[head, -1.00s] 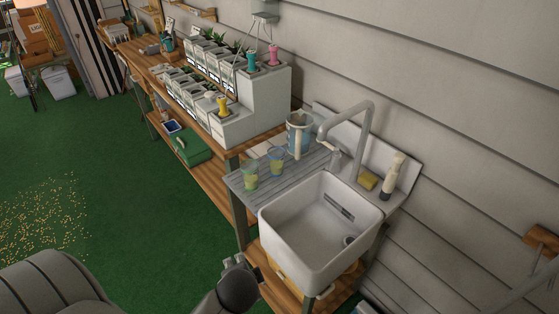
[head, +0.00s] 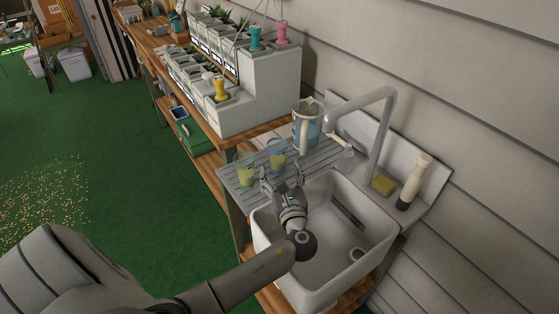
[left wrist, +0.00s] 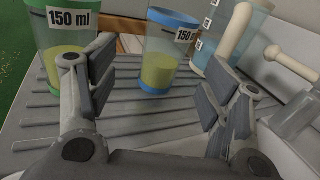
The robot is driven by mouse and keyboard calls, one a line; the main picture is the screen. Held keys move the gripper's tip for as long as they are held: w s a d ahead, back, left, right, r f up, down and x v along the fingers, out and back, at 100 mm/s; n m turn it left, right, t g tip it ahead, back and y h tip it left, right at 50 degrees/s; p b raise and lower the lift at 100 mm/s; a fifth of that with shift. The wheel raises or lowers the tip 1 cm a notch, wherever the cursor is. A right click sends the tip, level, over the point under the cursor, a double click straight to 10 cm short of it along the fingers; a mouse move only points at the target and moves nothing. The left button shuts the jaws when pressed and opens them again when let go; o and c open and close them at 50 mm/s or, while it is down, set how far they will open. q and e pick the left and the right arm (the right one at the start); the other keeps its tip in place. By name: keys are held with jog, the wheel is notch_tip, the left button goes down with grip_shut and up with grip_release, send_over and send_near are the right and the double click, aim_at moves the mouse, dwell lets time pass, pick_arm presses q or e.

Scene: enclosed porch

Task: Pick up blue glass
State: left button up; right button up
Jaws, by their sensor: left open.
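The blue glass (head: 277,153), clear with a blue rim and base and yellow-green contents, stands upright on the grey slatted drainboard (head: 228,180) beside the sink. In the left wrist view the blue glass (left wrist: 165,55) shows a "150 ml" label and stands just beyond the fingertips, nearly centred between them. A similar glass with green rim and base (head: 245,169) stands left of it, and the left finger partly covers this green glass (left wrist: 58,40) in the wrist view. My left gripper (head: 283,180) is open and empty, low over the drainboard. My right gripper is not seen.
A blue pitcher (head: 307,125) with a white handle stands close behind the blue glass to the right. The white sink (head: 325,255) and its tall tap (head: 378,130) lie to the right. A yellow sponge (head: 383,184) and a bottle (head: 414,182) sit behind the sink.

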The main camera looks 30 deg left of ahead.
aim_at(280, 163)
pick_arm(q)
jog(key=x, duration=0.2)
jog(key=shift+w+a+f+b, duration=0.15)
jog(key=shift+w+a+b, duration=0.1)
jog(key=shift+b, duration=0.15)
jog(key=shift+w+a, duration=0.2)
jog(key=shift+w, duration=0.1)
jog(key=b+x, duration=0.2)
jog(key=x, duration=0.1)
jog(key=b+x, duration=0.1)
jog(key=x, duration=0.1)
jog(key=shift+w+d+f+b, duration=0.25)
jog(key=shift+d+f+b, duration=0.05)
jog(key=shift+f+b, duration=0.1)
jog(key=shift+w+a+r, duration=0.1)
jog(key=shift+a, duration=0.05)
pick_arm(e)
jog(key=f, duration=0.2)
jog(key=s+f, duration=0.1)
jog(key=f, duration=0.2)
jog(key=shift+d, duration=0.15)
